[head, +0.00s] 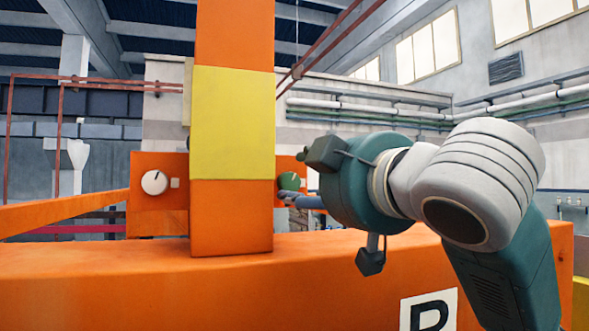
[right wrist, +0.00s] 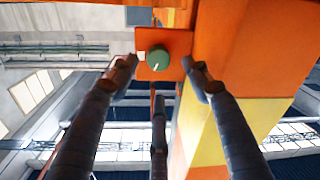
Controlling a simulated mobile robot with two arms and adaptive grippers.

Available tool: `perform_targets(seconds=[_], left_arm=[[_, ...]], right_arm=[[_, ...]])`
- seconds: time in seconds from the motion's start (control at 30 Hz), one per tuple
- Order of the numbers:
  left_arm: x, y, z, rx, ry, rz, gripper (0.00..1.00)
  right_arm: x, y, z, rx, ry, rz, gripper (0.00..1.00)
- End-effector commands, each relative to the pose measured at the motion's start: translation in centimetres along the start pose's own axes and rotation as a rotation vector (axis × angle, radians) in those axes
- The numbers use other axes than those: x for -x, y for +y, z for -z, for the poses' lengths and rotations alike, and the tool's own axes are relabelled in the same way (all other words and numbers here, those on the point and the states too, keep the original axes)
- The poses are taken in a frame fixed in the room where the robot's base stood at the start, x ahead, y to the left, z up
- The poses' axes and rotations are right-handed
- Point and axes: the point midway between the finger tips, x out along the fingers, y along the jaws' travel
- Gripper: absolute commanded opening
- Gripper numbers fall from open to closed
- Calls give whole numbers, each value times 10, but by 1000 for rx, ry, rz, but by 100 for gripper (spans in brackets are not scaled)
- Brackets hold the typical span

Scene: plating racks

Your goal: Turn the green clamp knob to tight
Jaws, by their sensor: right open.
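The green clamp knob (head: 289,181) is on a small orange plate just right of the upright post in the head view, partly hidden by my gripper. In the right wrist view the green knob (right wrist: 161,54) faces the camera, with a pale pointer mark toward its lower edge. My right gripper (head: 302,200) is open, its fingers reaching left toward the knob. In the wrist view two fingertips stand to the left and right of the knob, and a third finger is below it. I cannot tell whether any finger touches it. My left gripper is not in view.
A white knob (head: 154,182) is on another orange plate (head: 158,215) left of the post. The orange and yellow post (head: 232,120) stands close to my right gripper. A thick orange beam (head: 150,285) with a letter sign (head: 429,311) crosses below.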

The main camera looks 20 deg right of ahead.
Motion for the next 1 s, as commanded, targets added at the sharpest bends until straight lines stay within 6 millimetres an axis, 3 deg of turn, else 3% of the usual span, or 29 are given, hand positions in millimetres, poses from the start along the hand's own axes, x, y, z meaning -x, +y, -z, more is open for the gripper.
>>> perform_targets(seconds=[0.1,0.33,0.67,0.9,1.0], left_arm=[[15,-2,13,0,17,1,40],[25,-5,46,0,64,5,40],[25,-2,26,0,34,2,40],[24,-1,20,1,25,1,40],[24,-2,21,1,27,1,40]], right_arm=[[-22,2,2,0,-6,1,48],[-45,1,1,-1,-1,-1,48],[-48,0,0,0,0,-1,48],[-48,0,0,0,1,-1,3],[-48,0,1,0,2,-1,3]])
